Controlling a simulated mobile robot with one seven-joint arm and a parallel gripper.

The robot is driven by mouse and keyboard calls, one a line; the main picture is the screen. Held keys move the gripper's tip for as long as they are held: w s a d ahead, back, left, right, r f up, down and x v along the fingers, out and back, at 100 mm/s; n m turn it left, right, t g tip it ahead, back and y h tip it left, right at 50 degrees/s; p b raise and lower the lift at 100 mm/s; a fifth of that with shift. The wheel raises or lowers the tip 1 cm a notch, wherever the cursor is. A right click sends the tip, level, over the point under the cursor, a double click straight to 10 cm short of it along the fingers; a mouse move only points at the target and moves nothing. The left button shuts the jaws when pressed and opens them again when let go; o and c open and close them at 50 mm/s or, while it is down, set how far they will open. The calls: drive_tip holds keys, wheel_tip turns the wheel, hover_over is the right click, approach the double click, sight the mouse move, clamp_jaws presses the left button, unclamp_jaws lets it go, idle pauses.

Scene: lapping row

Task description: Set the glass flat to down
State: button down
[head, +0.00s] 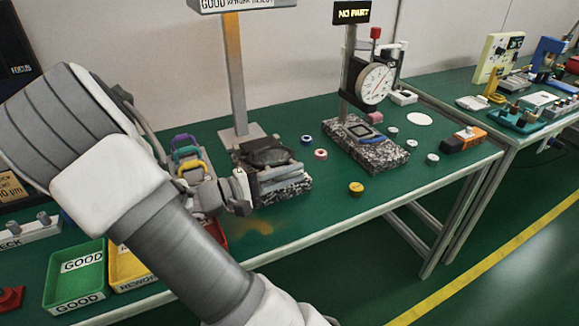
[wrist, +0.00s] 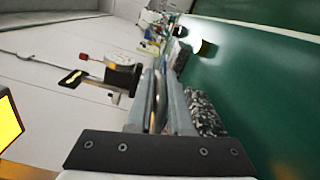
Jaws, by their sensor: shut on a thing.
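My gripper (head: 288,172) is over the speckled granite block (head: 290,190) beside the post base. It also shows in the wrist view (wrist: 164,92), its two grey fingers closed on a thin, rounded grey piece (wrist: 160,98) seen nearly edge-on. This piece appears to be the glass flat; the fingers hide much of it. In the head view a dark, glossy shape (head: 267,151) shows just behind the fingers; I cannot tell whether it is the flat. The speckled block also shows in the wrist view (wrist: 204,115), right of the fingers. I cannot tell whether the held piece touches it.
A dial gauge (head: 376,83) stands on another granite base (head: 368,152) to the right. Small round parts, including a yellow one (head: 356,188), lie between. A green GOOD tray (head: 75,279) and yellow REWORK tray (head: 128,266) sit at left.

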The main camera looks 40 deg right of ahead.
drive_tip(key=shift+f, duration=0.35)
drive_tip(key=c, duration=0.8)
unclamp_jaws()
drive_tip(key=shift+c, duration=0.2)
drive_tip(key=p+v, duration=0.3)
drive_tip(key=v, duration=1.4)
drive_tip(key=shift+a+p, duration=0.25)
drive_tip(key=shift+p, duration=0.05)
